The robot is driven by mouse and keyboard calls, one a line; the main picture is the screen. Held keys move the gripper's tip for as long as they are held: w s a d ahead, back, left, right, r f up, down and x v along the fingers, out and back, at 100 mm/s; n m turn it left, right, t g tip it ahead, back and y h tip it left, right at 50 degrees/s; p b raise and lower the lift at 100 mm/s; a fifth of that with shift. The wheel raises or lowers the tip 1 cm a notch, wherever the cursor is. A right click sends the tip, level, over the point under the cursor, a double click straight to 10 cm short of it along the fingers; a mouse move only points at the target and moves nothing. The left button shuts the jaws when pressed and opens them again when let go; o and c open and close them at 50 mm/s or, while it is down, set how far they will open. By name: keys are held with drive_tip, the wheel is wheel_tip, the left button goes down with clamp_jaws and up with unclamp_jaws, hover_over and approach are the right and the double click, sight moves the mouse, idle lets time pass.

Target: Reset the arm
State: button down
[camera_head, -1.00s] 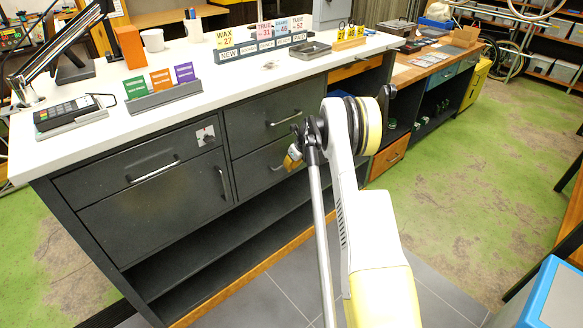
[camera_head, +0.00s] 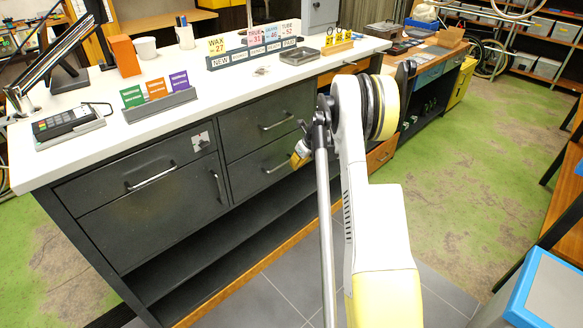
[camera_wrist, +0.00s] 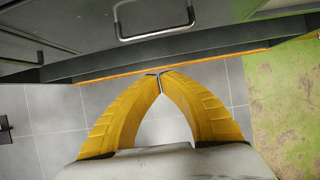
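My gripper (camera_head: 300,156) is partly visible in the head view, small and yellow, in front of the grey cabinet's drawers. My own arm hides part of the area around it. In the wrist view, its two yellow fingers (camera_wrist: 160,76) curve together and meet at the tips. Nothing shows between them, only grey floor tiles beyond. The gripper appears clear of the cabinet.
The dark grey cabinet (camera_head: 145,222) with a white countertop (camera_head: 205,90) stands ahead, its drawers shut. A card holder (camera_head: 160,106), a card terminal (camera_head: 68,122) and a metal tray (camera_head: 300,55) sit on top. A blue-edged bin (camera_head: 543,290) stands at lower right. Green floor is open at right.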

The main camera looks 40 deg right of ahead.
drive_tip(key=shift+v, duration=1)
drive_tip(key=s+a+r+n, duration=0.4)
drive_tip(key=a+r+n, duration=0.3)
drive_tip(key=a+r, duration=0.35)
drive_tip(key=s+a+r+n, duration=0.3)
drive_tip(key=a+r+n, duration=0.5)
drive_tip(key=a+r, duration=0.25)
drive_tip(key=s+a+r+n+t, duration=0.1)
drive_tip(key=s+a+n, duration=0.7)
drive_tip(key=s+n, duration=0.2)
drive_tip(key=s+a+r+n, duration=0.1)
drive_tip(key=s+a+n, duration=0.8)
drive_tip(key=s, duration=0.4)
drive_tip(key=shift+n+t, duration=0.4)
drive_tip(key=shift+n, duration=0.1)
drive_tip(key=shift+s, duration=0.1)
